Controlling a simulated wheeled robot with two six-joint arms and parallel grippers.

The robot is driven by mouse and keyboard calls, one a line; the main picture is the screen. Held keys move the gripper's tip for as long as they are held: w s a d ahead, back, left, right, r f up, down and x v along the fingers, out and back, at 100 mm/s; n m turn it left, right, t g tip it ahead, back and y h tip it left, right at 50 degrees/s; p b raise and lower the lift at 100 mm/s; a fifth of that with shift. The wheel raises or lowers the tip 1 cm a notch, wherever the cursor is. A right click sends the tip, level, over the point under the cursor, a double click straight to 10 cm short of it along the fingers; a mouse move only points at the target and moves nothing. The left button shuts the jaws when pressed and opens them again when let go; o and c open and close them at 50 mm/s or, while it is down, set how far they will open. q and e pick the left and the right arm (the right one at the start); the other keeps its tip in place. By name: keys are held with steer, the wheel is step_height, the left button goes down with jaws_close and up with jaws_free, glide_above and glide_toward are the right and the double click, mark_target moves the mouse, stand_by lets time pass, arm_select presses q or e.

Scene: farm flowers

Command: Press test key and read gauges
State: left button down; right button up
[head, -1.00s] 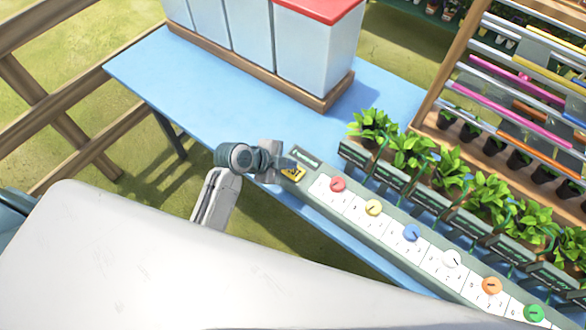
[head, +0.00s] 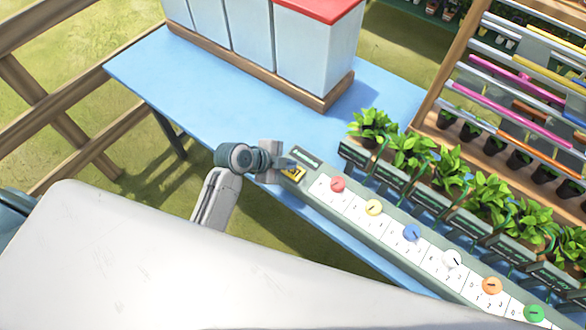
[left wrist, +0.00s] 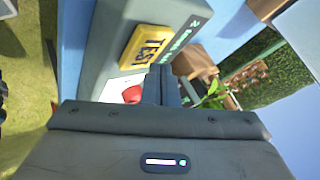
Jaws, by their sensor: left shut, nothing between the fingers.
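The yellow test key (head: 294,173) sits at the left end of a long grey panel (head: 312,175) on the blue table. In the left wrist view the key (left wrist: 147,46) shows its TEST lettering. My left gripper (head: 284,164) is shut and empty, right beside the key; I cannot tell whether it touches it. In the left wrist view its fingers (left wrist: 161,84) show below the key. Along the panel run dials: red (head: 338,184), yellow (head: 374,207), blue (head: 412,232), white (head: 452,258), orange (head: 491,286) and green (head: 534,313). My right gripper is out of view.
Several potted plants (head: 411,148) with dark labels stand behind the panel. White bins (head: 315,50), one with a red lid, stand at the back of the blue table (head: 200,85). A wooden shelf rack (head: 450,85) is at the right. The table's left part is clear.

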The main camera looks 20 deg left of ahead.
mark_target(289, 171)
arm_select(q)
steer(key=shift+f, duration=0.35)
steer(key=shift+f+b, duration=0.4)
steer(key=shift+f, duration=0.1)
stand_by(0.5)
stand_by(0.3)
steer(key=shift+r+p, duration=0.8)
steer(key=shift+r, duration=0.15)
step_height(289, 171, up, 5)
steer(key=p, duration=0.4)
stand_by(0.6)
